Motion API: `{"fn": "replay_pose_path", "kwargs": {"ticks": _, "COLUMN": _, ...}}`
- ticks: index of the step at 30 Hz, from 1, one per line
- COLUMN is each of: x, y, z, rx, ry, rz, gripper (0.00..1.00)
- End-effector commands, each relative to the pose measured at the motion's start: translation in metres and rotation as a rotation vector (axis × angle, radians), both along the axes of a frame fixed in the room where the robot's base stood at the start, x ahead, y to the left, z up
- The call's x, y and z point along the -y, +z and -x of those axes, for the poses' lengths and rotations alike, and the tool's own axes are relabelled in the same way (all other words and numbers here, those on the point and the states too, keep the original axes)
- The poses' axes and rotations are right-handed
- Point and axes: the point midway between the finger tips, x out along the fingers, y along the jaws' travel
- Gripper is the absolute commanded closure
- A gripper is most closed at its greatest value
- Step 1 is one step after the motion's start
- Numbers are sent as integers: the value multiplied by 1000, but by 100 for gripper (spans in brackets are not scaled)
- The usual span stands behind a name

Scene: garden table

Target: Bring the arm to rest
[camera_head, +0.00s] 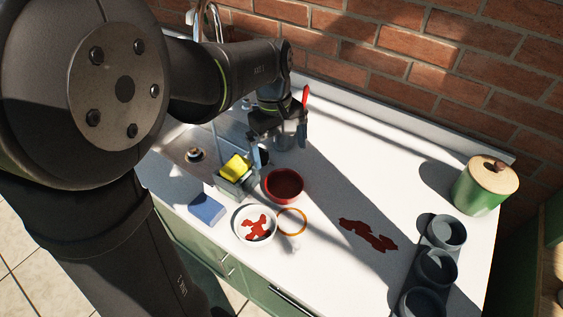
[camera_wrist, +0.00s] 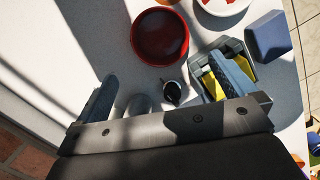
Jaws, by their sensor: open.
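My gripper (camera_head: 279,150) hangs over the back part of the white counter (camera_head: 345,180), near the sink. In the wrist view its two fingers are wide apart and my gripper (camera_wrist: 163,88) is open, with nothing held between them. A small dark round item (camera_wrist: 171,92) and a grey round item (camera_wrist: 138,104) show between the fingers, seemingly below them. My arm reaches across the upper left of the head view. The right finger in the wrist view partly covers a grey caddy (camera_wrist: 208,88) with something yellow in it.
Red patches (camera_head: 368,235) lie on the counter. A green canister (camera_head: 480,192) and grey cups (camera_head: 436,268) are right. A brick wall (camera_head: 400,50) rises behind.

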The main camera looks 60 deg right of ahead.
Motion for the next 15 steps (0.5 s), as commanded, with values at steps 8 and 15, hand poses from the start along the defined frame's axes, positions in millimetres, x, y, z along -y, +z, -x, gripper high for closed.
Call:
{"fn": "replay_pose_path", "kwargs": {"ticks": 8, "x": 1, "y": 13, "z": -2, "rx": 1, "ry": 1, "rz": 0, "gripper": 0}}
{"fn": "replay_pose_path", "kwargs": {"ticks": 15, "x": 1, "y": 12, "z": -2, "rx": 0, "ry": 1, "rz": 0, "gripper": 0}}
